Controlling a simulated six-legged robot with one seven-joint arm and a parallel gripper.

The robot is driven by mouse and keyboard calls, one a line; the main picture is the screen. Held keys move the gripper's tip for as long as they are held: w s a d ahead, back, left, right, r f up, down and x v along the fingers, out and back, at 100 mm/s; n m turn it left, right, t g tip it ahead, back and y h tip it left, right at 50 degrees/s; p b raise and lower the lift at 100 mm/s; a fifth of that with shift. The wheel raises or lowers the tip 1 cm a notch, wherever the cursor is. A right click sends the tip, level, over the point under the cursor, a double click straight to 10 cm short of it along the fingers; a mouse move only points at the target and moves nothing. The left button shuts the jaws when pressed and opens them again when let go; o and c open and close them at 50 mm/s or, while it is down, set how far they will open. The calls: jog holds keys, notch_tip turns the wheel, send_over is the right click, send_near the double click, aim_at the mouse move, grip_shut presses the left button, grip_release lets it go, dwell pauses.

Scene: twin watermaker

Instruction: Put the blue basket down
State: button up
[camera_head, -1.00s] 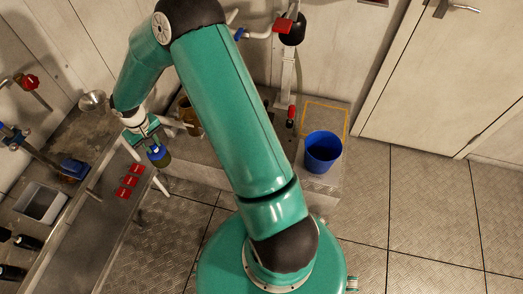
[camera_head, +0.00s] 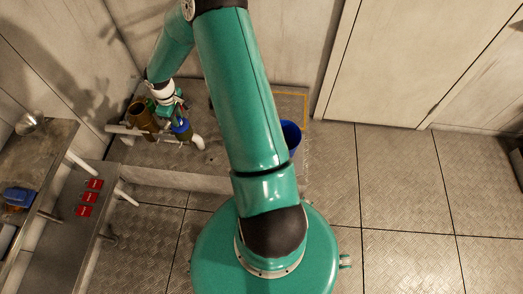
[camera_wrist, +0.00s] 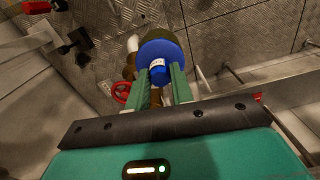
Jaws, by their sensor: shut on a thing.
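The blue basket (camera_head: 181,127) has a blue round top with a small knob and a dark olive body below. In the wrist view the blue basket (camera_wrist: 160,52) sits at my fingertips, with its knob between the two green fingers. My gripper (camera_head: 174,110) is shut on that knob; it also shows in the wrist view (camera_wrist: 158,82). The basket hangs over the low ledge (camera_head: 222,166), just right of an open brown pot (camera_head: 141,112). Whether its underside touches anything is hidden.
A blue bucket (camera_head: 291,134) stands on the ledge, partly behind my arm, near a yellow outline (camera_head: 306,108). White pipes (camera_head: 125,130) run beside the brown pot. A bench with red tags (camera_head: 88,198) is at left. Floor at right is clear.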

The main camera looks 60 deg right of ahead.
aim_at(292, 133)
jog(key=s+d+f+n, duration=0.4)
jog(key=s+d, duration=0.6)
jog(key=d, duration=0.3)
jog(key=s+d+f+n, duration=0.3)
jog(key=s+d, duration=0.8)
jog(key=d, duration=0.2)
jog(key=s+d+f+n, duration=0.1)
jog(key=s+d+f, duration=0.1)
jog(key=f, duration=1)
jog(key=s+d+f+n, duration=0.1)
jog(key=s+f, duration=0.4)
jog(key=f, duration=0.7)
jog(key=shift+d+f, duration=0.25)
jog(key=shift+d, duration=0.4)
jog(key=shift+f, duration=0.1)
jog(key=o, duration=0.9)
jog(key=shift+o, duration=0.2)
